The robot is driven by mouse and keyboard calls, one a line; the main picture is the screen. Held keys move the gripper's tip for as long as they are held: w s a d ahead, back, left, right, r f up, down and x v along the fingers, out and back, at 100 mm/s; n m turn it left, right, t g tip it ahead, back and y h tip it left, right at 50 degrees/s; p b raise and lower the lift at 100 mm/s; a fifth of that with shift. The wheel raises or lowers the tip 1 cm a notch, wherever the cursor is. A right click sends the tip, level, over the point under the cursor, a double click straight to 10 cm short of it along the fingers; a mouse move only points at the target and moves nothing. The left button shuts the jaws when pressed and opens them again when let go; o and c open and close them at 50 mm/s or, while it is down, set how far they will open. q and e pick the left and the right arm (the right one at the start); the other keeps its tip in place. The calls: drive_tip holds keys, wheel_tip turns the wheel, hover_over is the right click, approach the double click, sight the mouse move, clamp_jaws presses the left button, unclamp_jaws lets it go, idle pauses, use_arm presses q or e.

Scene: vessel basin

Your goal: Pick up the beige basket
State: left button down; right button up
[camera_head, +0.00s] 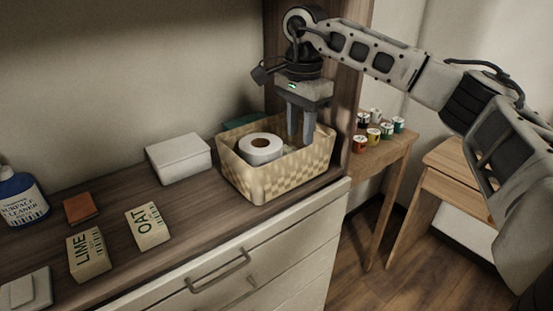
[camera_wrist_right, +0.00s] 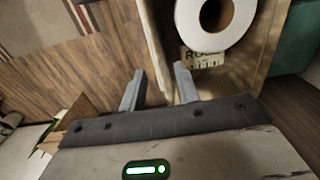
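The beige basket (camera_head: 262,186) stands upright on the wooden counter, woven with a checkered pattern. It holds a white paper roll (camera_head: 261,148), also visible in the right wrist view (camera_wrist_right: 232,38), and a small labelled block (camera_wrist_right: 203,58). My right gripper (camera_head: 301,138) points down at the basket's right part, fingers apart. In the right wrist view the fingers (camera_wrist_right: 158,88) appear on either side of the basket's wall (camera_wrist_right: 158,45), one toward the inside. Whether they touch it, I cannot tell. My left gripper is not in view.
A white box (camera_head: 178,158) stands left of the basket. LIME (camera_head: 89,254) and OAT (camera_head: 147,227) blocks, a brown block (camera_head: 80,208) and a cleaner bottle (camera_head: 21,198) are further left. A wooden panel (camera_head: 346,90) rises close on the right; several cans (camera_head: 374,136) stand beyond it.

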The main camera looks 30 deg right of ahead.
sight(299, 165)
drive_tip(key=shift+d+f+p, duration=0.1)
drive_tip(key=shift+f+p, duration=0.45)
drive_tip(key=shift+f, duration=2.8)
drive_tip(key=shift+s, duration=0.1)
clamp_jaws()
